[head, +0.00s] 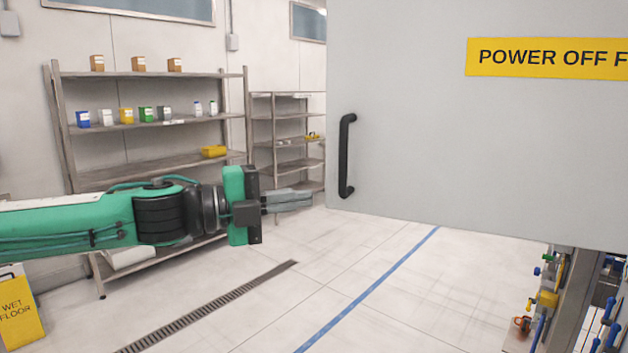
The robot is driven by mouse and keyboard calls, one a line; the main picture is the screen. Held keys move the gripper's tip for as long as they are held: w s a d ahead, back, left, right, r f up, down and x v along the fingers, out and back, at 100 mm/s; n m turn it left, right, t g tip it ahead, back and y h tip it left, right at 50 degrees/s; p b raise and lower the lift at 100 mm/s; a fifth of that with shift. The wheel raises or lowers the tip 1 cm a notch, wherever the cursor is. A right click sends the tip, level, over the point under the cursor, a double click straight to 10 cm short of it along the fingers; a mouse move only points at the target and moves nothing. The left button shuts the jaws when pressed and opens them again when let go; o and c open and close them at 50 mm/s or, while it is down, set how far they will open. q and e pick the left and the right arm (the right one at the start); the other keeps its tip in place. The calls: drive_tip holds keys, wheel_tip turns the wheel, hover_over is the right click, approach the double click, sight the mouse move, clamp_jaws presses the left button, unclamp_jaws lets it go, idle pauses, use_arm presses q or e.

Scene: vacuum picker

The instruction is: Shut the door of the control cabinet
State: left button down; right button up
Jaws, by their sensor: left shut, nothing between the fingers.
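The cabinet door (430,150) is a large light grey panel filling the upper right of the head view. It stands open, with cabinet fittings showing below it at the lower right. A black vertical bar handle (346,156) is near the door's left edge. A yellow label (550,58) reading "POWER OFF F" is cut off by the frame. My left gripper (311,199) comes in from the left and points right. It is shut and empty, left of the door's edge and the handle's lower end, apart from the handle in the picture. My right gripper is not in view.
Metal shelves (150,75) with small boxes and bottles stand behind my left arm. A smaller rack (290,146) is beside them. A yellow wet floor sign (18,315) is at the lower left. The floor with a drain grate (210,308) and blue line (370,288) is clear.

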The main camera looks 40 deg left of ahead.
sight(336, 187)
use_arm(q)
drive_tip(key=shift+w+p, duration=1.9)
drive_tip(key=shift+w, duration=0.75)
